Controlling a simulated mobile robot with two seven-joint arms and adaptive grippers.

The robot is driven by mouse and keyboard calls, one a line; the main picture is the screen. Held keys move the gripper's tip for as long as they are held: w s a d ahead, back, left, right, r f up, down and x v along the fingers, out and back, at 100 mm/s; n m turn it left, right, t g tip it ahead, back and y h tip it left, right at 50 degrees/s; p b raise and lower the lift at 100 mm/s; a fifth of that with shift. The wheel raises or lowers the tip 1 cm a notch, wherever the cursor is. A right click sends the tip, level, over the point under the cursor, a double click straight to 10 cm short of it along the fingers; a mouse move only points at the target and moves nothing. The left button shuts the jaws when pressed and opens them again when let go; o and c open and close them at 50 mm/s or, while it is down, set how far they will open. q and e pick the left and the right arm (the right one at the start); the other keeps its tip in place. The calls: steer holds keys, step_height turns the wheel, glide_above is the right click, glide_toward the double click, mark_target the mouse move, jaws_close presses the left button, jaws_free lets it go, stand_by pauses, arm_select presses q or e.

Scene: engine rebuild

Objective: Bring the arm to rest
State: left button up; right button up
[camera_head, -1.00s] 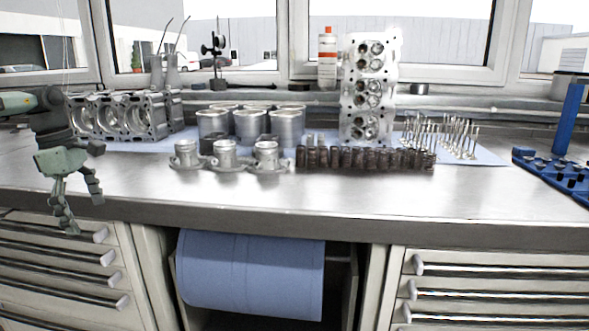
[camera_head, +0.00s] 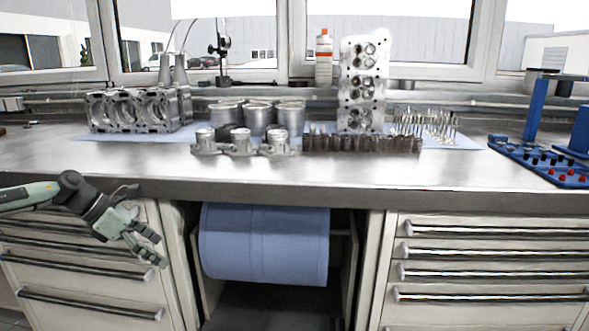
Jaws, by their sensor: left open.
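My left arm comes in from the left, below the level of the worktop. My left gripper (camera_head: 146,242) is open and empty in front of the left drawers, its fingers pointing down to the right. It is apart from everything on the bench. My right gripper is not in view.
The steel workbench (camera_head: 300,178) has a clear front strip. Behind it stand an engine block (camera_head: 133,111), cylinder liners, small metal parts, a row of dark parts (camera_head: 361,144), a cylinder head (camera_head: 362,85) and valves. A blue roll (camera_head: 264,245) hangs below; a blue rack (camera_head: 540,164) stands right.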

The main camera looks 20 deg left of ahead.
arm_select(q)
steer(key=w+d+f+n+t+h, duration=0.1)
steer(key=w+d+f+n+t, duration=0.45)
steer(key=d+f+n, duration=0.2)
step_height(320, 180, down, 13)
steer(key=s+d+n+t+y, duration=0.25)
steer(key=n+y, duration=0.45)
steer(key=n, duration=1)
steer(key=s+d+f+n+g+y, duration=0.1)
steer(key=s+d+f+n+g, duration=0.15)
steer(key=s+f+n, duration=0.35)
steer(key=s+d+f+n+g+y, duration=0.2)
steer(key=s+f+n+g, duration=0.1)
steer(key=s+f+n, duration=0.3)
steer(key=s+d+f+n+g+h, duration=0.2)
steer(key=s+d+f+n+g, duration=0.2)
steer(key=s+d+f, duration=0.4)
steer(key=s+d+g, duration=0.1)
steer(key=s, duration=0.3)
steer(key=shift+d+f, duration=0.3)
steer(key=shift+d, duration=0.05)
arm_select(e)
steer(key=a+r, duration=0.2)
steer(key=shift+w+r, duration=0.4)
arm_select(q)
steer(key=shift+s, duration=0.1)
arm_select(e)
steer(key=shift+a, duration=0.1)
